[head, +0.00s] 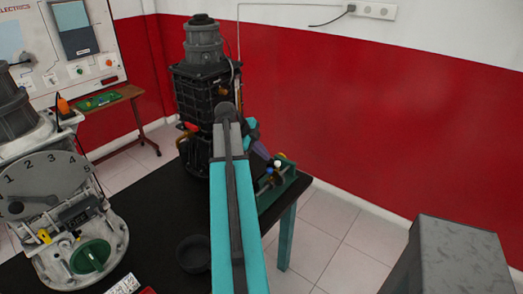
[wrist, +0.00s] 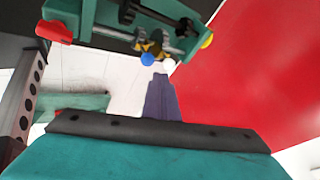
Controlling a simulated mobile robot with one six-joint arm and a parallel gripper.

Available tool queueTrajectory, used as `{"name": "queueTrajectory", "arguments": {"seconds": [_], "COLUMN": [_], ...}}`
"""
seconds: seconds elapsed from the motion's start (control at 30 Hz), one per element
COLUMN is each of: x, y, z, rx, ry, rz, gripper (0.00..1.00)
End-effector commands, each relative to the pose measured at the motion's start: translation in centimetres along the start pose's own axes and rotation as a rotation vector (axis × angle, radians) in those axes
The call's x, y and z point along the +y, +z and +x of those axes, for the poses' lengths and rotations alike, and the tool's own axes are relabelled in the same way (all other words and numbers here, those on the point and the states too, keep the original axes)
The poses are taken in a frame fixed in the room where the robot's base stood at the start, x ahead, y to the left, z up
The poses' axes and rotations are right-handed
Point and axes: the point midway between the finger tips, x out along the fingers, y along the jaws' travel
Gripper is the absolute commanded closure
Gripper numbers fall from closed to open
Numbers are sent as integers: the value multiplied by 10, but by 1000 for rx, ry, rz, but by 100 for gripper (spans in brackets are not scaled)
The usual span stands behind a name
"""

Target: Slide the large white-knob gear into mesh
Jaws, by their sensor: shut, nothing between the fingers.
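The gear trainer is a teal frame (head: 283,190) at the right edge of the black table; its teal frame (wrist: 88,13) fills the top of the wrist view. A white knob (wrist: 169,66) and a blue knob (wrist: 147,59) sit side by side below brass-coloured gears (wrist: 152,46). The white knob (head: 278,163) also shows in the head view. My gripper (wrist: 160,79) is purple, shut and empty, its tips right by the white knob. I cannot tell whether they touch it. The large gear's teeth and mesh are not clear.
A tall black engine unit (head: 205,100) stands behind my arm. A dark round bowl (head: 193,253) is on the table left of the arm. A numbered dial machine (head: 35,180) stands at left. A grey cabinet (head: 450,262) is at lower right. Red wall lies behind.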

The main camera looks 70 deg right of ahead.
Motion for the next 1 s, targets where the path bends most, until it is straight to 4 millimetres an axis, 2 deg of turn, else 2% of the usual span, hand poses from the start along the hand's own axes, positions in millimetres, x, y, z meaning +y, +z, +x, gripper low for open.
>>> {"name": "queueTrajectory", "arguments": {"seconds": [0.5,0.7,1.0], "x": [0,0,0], "y": [-1,-1,-1], "z": [51,62,64], "rx": [1,0,0], "ry": [2,1,1], "rz": [1,1,2], "gripper": [100,100,100]}}
